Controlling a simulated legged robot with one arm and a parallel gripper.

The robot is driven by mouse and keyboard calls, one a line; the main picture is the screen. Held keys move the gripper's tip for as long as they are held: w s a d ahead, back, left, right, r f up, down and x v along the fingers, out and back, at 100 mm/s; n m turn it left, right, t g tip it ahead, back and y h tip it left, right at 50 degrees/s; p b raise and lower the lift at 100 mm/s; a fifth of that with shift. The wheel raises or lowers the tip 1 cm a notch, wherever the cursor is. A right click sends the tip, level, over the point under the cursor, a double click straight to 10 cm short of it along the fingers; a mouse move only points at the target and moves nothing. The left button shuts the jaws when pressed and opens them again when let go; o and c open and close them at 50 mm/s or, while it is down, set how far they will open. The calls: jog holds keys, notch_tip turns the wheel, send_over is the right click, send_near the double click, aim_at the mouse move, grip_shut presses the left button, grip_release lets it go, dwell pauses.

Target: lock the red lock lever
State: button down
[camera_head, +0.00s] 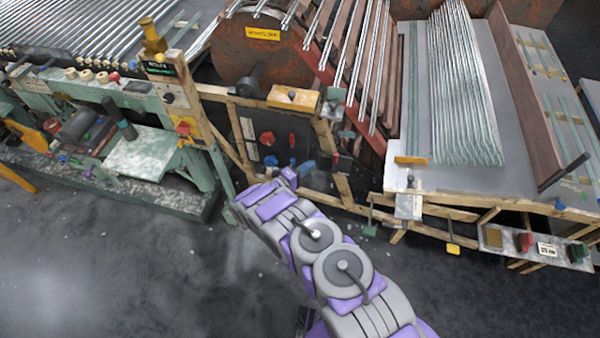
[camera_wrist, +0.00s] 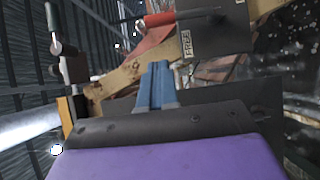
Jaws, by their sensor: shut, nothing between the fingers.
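A red lever handle (camera_wrist: 160,18) shows at the top of the wrist view, beside a dark plate (camera_wrist: 222,34) with a white label that seems to read "FREE". My gripper (camera_wrist: 158,72) has its blue fingers together and empty, pointing up toward the wooden beam below the handle. A gap shows between the fingertips and the red handle. In the head view a red part (camera_head: 267,138) sits on a dark panel (camera_head: 291,135) in the wooden frame, above and left of my gripper's end (camera_head: 290,174). I cannot tell for certain that it is the same handle.
A green machine (camera_head: 150,155) stands at the left, with another red part (camera_head: 183,128) on its post. A table with glass tubes (camera_head: 465,100) fills the right, its wooden frame close to my arm. The dark floor (camera_head: 130,270) in front is clear.

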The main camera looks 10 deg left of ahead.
aim_at(337, 157)
jog(key=w+d+b, duration=0.1)
jog(key=w+d, duration=0.3)
jog(key=d, duration=0.1)
jog(key=shift+d, duration=0.4)
jog(key=shift+a, duration=0.25)
jog(key=shift+d+r+m+g+y+p, duration=0.35)
jog(key=shift+d+m+p, duration=0.3)
jog(key=shift+d+p, duration=0.2)
jog(key=shift+d+r+m+g+y+p, duration=0.2)
jog(key=shift+d+m+g+y+p, duration=0.15)
jog(key=shift+d+m+p, duration=0.4)
jog(key=d+f+m+g+y+p, duration=0.2)
jog(key=d+f+m+y+p, duration=0.3)
jog(key=d, duration=0.4)
jog(key=shift+s+f+m+y+p, duration=0.25)
jog(key=shift+f+m+y+p, duration=0.2)
jog(key=shift+m+y, duration=0.45)
